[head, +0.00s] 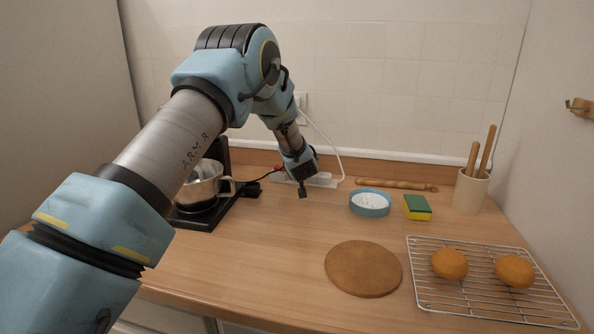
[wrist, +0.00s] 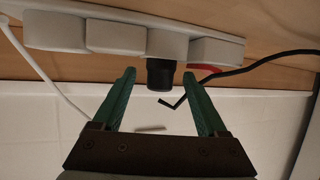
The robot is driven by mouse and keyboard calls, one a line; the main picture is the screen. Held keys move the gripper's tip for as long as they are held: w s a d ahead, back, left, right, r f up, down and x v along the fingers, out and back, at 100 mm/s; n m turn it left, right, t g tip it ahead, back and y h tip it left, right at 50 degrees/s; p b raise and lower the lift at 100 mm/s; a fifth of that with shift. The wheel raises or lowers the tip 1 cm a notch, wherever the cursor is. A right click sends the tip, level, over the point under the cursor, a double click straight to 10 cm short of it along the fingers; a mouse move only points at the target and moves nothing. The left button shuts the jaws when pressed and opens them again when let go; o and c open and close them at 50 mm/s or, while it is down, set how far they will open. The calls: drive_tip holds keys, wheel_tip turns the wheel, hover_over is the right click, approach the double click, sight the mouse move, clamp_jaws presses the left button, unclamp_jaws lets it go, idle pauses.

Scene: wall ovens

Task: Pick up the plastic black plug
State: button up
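The black plastic plug (wrist: 160,78) shows in the wrist view as a short dark cylinder against the edge of the white power strip (wrist: 102,35). Whether it is seated in a socket I cannot tell. My gripper (wrist: 159,88) is open, with its two green fingers on either side of the plug and gaps between. In the head view my gripper (head: 303,190) points down at the power strip (head: 322,181) near the back wall. The plug cannot be made out there, behind my gripper.
Black and white cables run near the strip. A machine with a metal pot (head: 203,184) stands left. A blue dish (head: 370,203), sponge (head: 417,208), rolling pin (head: 398,185) and utensil cup (head: 470,192) are right. A round board (head: 363,268) and wire rack (head: 470,305) lie in front.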

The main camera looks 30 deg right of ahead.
clamp_jaws()
idle(0.4)
